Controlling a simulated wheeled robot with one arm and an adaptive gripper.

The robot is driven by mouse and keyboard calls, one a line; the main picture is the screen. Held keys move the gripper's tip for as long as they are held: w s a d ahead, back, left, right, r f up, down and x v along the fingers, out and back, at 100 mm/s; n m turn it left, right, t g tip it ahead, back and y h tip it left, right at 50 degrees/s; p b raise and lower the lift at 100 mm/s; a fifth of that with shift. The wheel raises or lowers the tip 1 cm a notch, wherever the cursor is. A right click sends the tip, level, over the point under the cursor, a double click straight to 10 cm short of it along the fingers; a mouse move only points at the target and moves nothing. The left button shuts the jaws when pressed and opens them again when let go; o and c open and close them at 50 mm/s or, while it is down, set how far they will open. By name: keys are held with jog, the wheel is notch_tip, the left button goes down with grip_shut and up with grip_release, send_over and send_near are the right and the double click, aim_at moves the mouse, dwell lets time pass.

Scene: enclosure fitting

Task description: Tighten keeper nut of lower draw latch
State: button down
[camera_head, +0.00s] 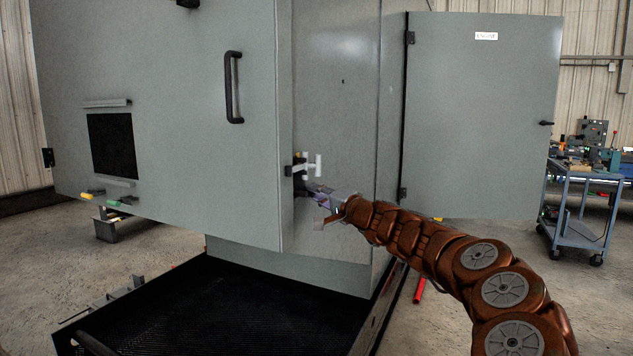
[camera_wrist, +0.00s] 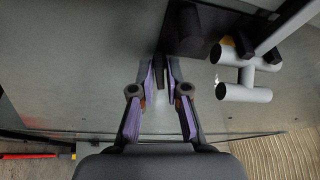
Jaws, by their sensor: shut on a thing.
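The lower draw latch (camera_head: 301,169) sits at the edge of the grey enclosure door, with a dark body and a pale H-shaped handle (camera_head: 313,166). In the wrist view the handle (camera_wrist: 245,80) is to the right of my fingers, apart from them, and a dark latch block (camera_wrist: 184,30) is beyond the fingertips. My gripper (camera_head: 309,187) is just below the latch in the head view. In the wrist view its purple-lined fingers (camera_wrist: 167,66) are drawn close together at the tips, around a small dark part. The keeper nut is mostly hidden there, so its seating cannot be told.
The large grey door (camera_head: 180,130) with a black handle (camera_head: 232,88) is beside my gripper. Another door (camera_head: 482,110) stands open at right. A black mesh tray (camera_head: 190,315) lies below the enclosure. A blue tool cart (camera_head: 585,215) stands at far right, with clear floor before it.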

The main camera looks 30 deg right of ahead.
jog(key=m+g+y+p, duration=0.1)
jog(key=m+g+p, duration=0.1)
jog(key=m+p, duration=0.3)
jog(key=m+g+y+p, duration=0.1)
jog(key=m+g+p, duration=0.2)
jog(key=p, duration=0.9)
jog(key=m+g+y+p, duration=0.2)
jog(key=m+p, duration=0.6)
jog(key=p, duration=0.1)
jog(key=shift+d, duration=0.1)
jog(key=c, duration=1.2)
grip_release()
jog(key=shift+r, duration=0.1)
jog(key=v, duration=1.2)
jog(key=shift+w, duration=0.1)
